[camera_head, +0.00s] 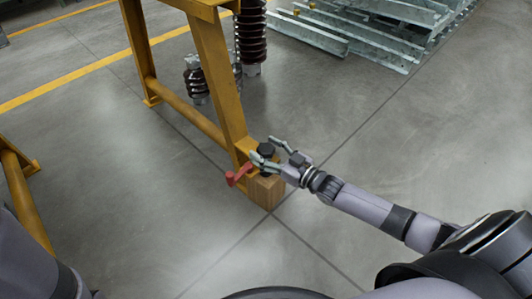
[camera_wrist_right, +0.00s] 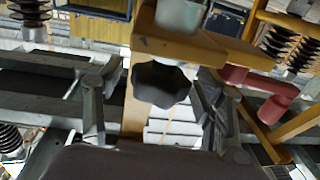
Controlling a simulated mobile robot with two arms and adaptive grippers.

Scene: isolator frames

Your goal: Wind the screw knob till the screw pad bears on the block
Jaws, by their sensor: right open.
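The black lobed screw knob (camera_head: 266,149) sits at the foot of a yellow frame leg (camera_head: 222,80), above a wooden block (camera_head: 265,192) on the floor. In the right wrist view the knob (camera_wrist_right: 161,84) lies between the fingers, under a yellow plate (camera_wrist_right: 190,45). My right gripper (camera_head: 268,150) is open, one finger on either side of the knob, with gaps visible in the wrist view. A red crank-like handle (camera_head: 238,174) is beside the foot. The screw pad is hidden, so its contact with the block cannot be told. My left gripper is not in view.
Brown ribbed insulators (camera_head: 250,35) stand behind the yellow frame. Grey steel beams (camera_head: 360,25) are stacked at the back right. Another yellow frame (camera_head: 22,195) is at the left. The grey floor around the block is clear.

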